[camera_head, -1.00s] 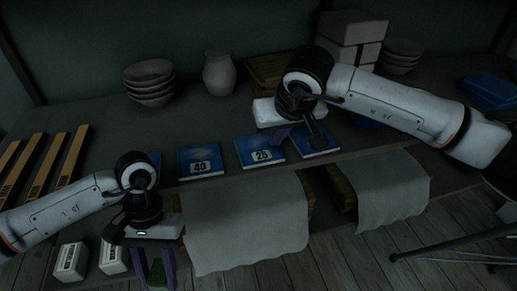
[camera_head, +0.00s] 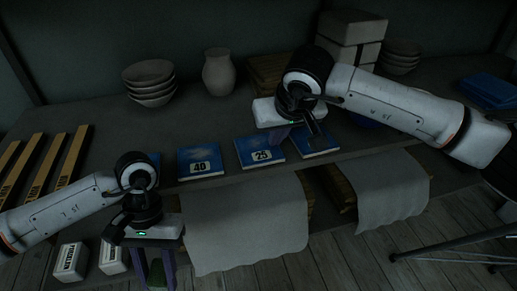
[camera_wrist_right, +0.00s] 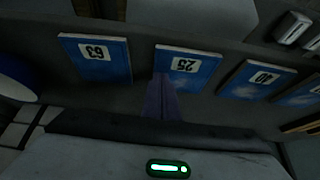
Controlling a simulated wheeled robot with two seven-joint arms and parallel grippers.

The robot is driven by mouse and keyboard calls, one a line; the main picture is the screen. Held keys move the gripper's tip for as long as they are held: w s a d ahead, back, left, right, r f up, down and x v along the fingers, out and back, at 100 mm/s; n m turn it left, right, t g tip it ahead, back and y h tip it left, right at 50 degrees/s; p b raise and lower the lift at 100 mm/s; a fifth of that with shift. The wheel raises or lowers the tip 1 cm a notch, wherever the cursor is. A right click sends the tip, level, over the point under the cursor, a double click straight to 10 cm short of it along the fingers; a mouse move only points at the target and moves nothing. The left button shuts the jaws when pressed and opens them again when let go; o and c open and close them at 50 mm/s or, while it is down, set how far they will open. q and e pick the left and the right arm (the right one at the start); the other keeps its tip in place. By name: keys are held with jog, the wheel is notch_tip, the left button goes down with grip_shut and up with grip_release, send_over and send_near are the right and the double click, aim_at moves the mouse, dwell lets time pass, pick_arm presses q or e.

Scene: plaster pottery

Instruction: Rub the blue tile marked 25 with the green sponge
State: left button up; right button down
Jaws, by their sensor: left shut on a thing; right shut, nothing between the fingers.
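The blue tile marked 25 (camera_head: 252,147) lies on the table near its front edge, between two other blue tiles. It also shows in the right wrist view (camera_wrist_right: 197,75). My right gripper (camera_head: 278,140) is shut and empty, pointing down beside the tile's right side in the head view. In the right wrist view its purple fingertips (camera_wrist_right: 161,80) are together and overlap the tile's edge; I cannot tell whether they touch it. My left gripper (camera_head: 155,280) is shut on the dark green sponge (camera_head: 156,270), low in front of the table edge. The fingers partly hide the sponge.
The tile marked 40 (camera_head: 194,154) lies left of tile 25, and the tile marked 63 (camera_wrist_right: 97,68) on its other side. Stacked bowls (camera_head: 150,82) and a vase (camera_head: 219,72) stand behind. White boxes (camera_head: 70,262) are at lower left.

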pick_arm(q)
jog(key=shift+f+b, duration=0.3)
pick_arm(e)
jog(key=shift+f, duration=0.35)
pick_arm(q)
jog(key=shift+r, duration=0.1)
pick_arm(e)
jog(key=shift+r, duration=0.1)
